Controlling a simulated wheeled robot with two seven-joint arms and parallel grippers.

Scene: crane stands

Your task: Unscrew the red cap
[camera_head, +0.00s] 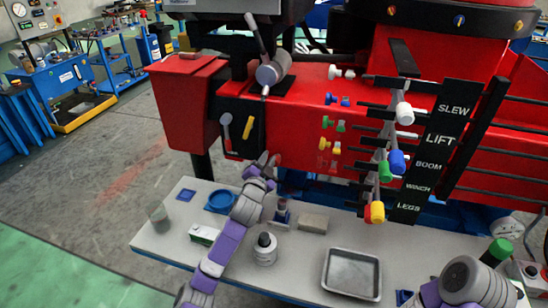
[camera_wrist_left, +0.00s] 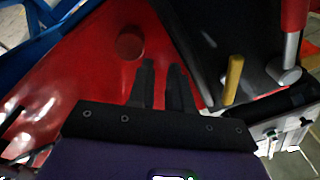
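The red cap (camera_wrist_left: 130,42) is a dark red round knob on the red machine panel in the left wrist view, up and to the left of my left fingertips. In the head view it is small and hard to tell from the red panel near the left fingertips. My left gripper (camera_head: 268,160) is raised in front of the machine's lower edge. In the left wrist view the left gripper (camera_wrist_left: 163,68) shows two black fingers with a narrow gap and nothing between them. The cap is apart from the fingers in that picture. My right arm shows at the lower right; its fingers are not visible.
A yellow handle (camera_wrist_left: 233,78) and a grey lever (camera_head: 226,130) are close to the left gripper. Below is a white bench (camera_head: 160,240) with a blue dish (camera_head: 220,201), a metal tray (camera_head: 351,274) and small parts. Labelled levers (camera_head: 385,170) stand at the right.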

